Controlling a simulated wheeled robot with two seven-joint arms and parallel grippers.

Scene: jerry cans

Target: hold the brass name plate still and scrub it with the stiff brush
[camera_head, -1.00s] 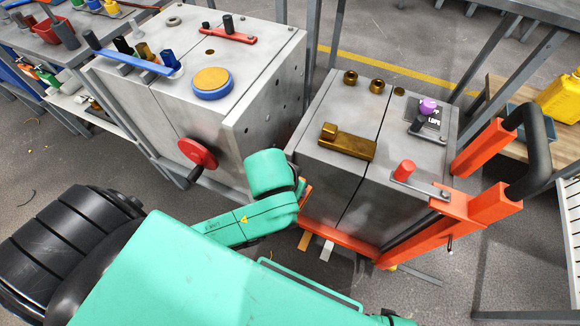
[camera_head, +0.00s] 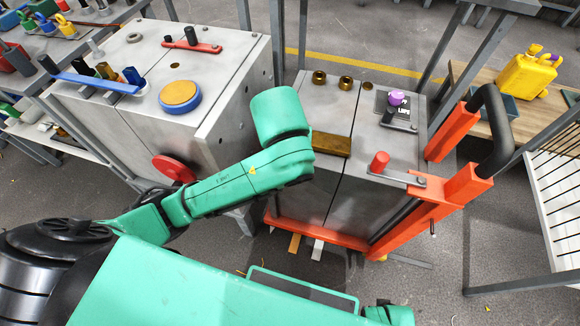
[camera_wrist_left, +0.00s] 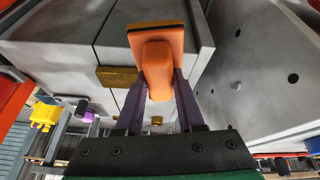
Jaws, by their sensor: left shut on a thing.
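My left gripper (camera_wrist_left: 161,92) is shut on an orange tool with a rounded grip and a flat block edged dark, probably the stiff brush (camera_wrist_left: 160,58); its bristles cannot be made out. In the head view my left arm hides this gripper and the tool. A brass block, probably the brass name plate (camera_head: 332,145), lies on top of the right grey cabinet, its left part hidden behind my arm. My right gripper is not in view.
The right grey cabinet (camera_head: 350,190) also carries brass knobs, a purple knob (camera_head: 397,97), a red-capped lever (camera_head: 380,162) and an orange frame (camera_head: 465,185). The left grey cabinet (camera_head: 215,130) has a red wheel (camera_head: 172,168). A yellow jerry can (camera_head: 527,75) stands far right.

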